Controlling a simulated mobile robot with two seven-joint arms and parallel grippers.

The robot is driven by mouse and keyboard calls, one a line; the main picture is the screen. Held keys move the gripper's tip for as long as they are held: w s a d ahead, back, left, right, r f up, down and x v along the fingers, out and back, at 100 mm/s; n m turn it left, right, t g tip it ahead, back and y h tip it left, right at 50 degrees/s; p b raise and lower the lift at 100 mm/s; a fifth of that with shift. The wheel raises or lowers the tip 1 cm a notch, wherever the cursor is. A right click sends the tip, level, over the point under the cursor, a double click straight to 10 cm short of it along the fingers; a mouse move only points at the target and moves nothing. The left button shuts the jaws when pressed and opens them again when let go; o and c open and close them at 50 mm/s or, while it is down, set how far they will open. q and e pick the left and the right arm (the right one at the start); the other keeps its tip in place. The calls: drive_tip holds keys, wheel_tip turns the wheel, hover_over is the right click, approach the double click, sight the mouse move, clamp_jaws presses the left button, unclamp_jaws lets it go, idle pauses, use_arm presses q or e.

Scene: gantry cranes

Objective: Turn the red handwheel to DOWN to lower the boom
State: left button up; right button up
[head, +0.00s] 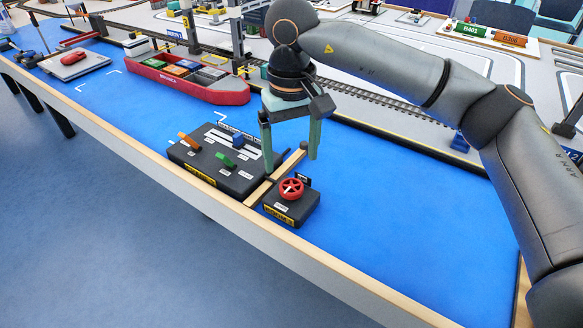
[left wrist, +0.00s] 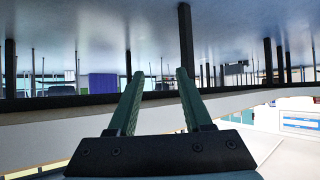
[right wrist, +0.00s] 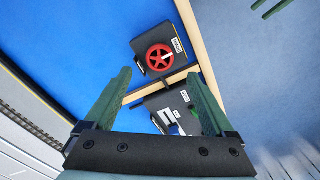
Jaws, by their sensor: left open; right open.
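The red handwheel (head: 291,188) sits on top of a small black box (head: 300,208) with a yellow label, near the table's front edge. A small dark sign stands behind the wheel; its text is too small to read. My right gripper (head: 290,155) is open and empty, pointing down above and behind the wheel box. In the right wrist view, the handwheel (right wrist: 160,58) lies ahead, beyond the open fingers (right wrist: 165,100), with a white mark on it. My left gripper (left wrist: 160,95) is open and empty in its wrist view, away from the wheel; the head view does not show it.
A black lever panel (head: 225,160) with orange, green and blue handles stands left of the wheel box, a wooden strip (head: 262,190) between them. A red ship (head: 190,80) with containers lies behind. Blue tabletop (head: 400,220) is clear to the right.

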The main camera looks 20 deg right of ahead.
use_arm(q)
drive_tip(key=shift+s+d+f+g+p, duration=0.15)
drive_tip(key=shift+s+f+g+p, duration=0.25)
drive_tip(key=shift+s+f+g, duration=0.9)
use_arm(e)
drive_tip(key=shift+r, duration=2.85)
use_arm(q)
drive_tip(key=shift+s+f+t, duration=0.15)
drive_tip(key=shift+f+t, duration=0.1)
drive_tip(key=shift+t, duration=0.05)
use_arm(e)
drive_tip(key=shift+c, duration=0.3)
